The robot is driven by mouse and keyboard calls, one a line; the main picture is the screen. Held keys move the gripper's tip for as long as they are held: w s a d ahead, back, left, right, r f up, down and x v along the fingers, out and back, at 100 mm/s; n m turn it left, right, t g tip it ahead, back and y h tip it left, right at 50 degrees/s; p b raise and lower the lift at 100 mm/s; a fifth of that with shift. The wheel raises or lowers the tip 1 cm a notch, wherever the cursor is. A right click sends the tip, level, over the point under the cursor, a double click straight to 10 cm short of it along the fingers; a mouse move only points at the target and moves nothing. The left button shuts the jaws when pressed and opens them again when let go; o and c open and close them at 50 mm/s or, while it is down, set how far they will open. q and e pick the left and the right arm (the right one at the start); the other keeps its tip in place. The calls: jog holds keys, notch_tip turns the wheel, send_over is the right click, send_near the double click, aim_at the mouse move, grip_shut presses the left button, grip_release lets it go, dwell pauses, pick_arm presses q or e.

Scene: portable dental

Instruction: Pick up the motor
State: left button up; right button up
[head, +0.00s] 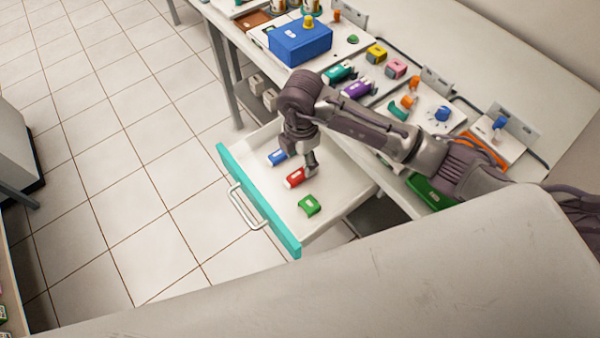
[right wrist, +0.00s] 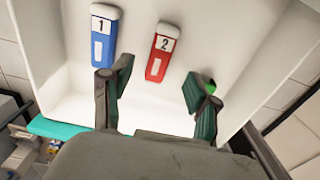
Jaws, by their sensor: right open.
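The open drawer (head: 340,211) holds three small blocks; I cannot tell which one is the motor. A blue one marked 1 (head: 277,157) lies at the left, also in the right wrist view (right wrist: 103,40). A red one marked 2 (head: 295,178) lies in the middle, also in the right wrist view (right wrist: 160,55). A green one (head: 309,205) lies nearest; a finger mostly hides it in the right wrist view. My right gripper (head: 311,168) points down over the drawer beside the red block. In the right wrist view its fingers (right wrist: 157,85) are open and empty, with the red block ahead between them.
The drawer has a teal front (head: 258,205) and a metal handle (head: 245,206). The bench (head: 460,52) behind carries a blue box (head: 300,45), teal and purple blocks, coloured pieces and white panels. My right arm crosses above it.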

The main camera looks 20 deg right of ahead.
aim_at(303, 171)
jog(key=shift+d+f, duration=0.1)
jog(key=shift+f, duration=0.55)
jog(key=f, duration=0.3)
jog(key=shift+w+d+f, duration=0.15)
jog(key=shift+d+f, duration=0.1)
jog(key=shift+f, duration=0.3)
jog(key=shift+c, duration=0.5)
pick_arm(q)
jog(key=shift+w+r, duration=0.25)
jog(key=shift+w, duration=0.8)
pick_arm(e)
grip_shut()
